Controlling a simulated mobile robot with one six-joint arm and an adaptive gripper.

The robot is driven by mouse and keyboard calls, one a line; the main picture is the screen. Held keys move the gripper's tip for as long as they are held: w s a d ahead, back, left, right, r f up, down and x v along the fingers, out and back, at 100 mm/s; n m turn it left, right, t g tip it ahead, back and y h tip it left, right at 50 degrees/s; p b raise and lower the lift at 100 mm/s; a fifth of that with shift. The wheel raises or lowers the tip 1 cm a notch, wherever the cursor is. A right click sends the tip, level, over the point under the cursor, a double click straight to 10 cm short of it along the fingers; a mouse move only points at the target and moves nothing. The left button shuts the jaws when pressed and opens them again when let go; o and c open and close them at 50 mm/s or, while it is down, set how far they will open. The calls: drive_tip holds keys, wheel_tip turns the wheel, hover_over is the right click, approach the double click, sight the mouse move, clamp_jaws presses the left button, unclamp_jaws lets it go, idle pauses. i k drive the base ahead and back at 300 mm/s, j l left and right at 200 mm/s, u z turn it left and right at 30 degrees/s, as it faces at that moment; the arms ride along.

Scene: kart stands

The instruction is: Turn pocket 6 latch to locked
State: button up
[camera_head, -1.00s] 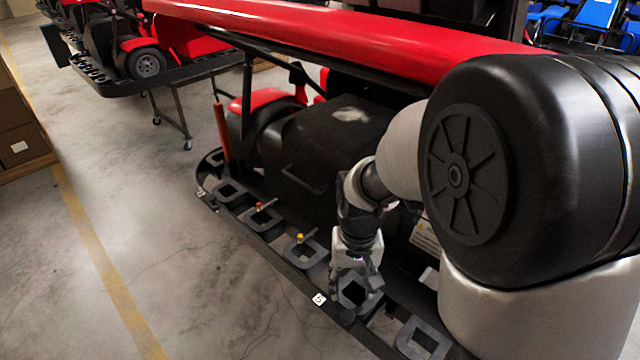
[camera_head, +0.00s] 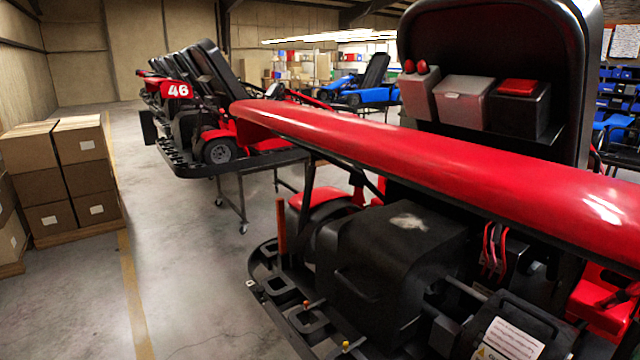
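The near kart's black side rail (camera_head: 262,300) runs along the bottom of the head view and carries a row of square pockets. Two pockets show, one farther back (camera_head: 283,288) and one nearer (camera_head: 309,318). A small orange knob (camera_head: 307,303) stands by the nearer pocket, and a yellow knob (camera_head: 346,345) sits at the bottom edge. I cannot read which pocket is number 6. The rest of the row is below the frame. My gripper and arm are out of view.
A long red bar (camera_head: 400,150) crosses above the kart's black engine cover (camera_head: 385,265). Stacked cardboard boxes (camera_head: 60,170) stand at the left. Other karts (camera_head: 220,150) on a stand are behind. Open concrete floor lies between the boxes and the near kart.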

sight(259, 290)
drive_tip(key=i+j, duration=0.3)
drive_tip(key=j, duration=0.15)
drive_tip(key=i+j, duration=0.3)
drive_tip(key=j, duration=0.15)
drive_tip(key=i+j, duration=0.6)
drive_tip(key=j, duration=0.25)
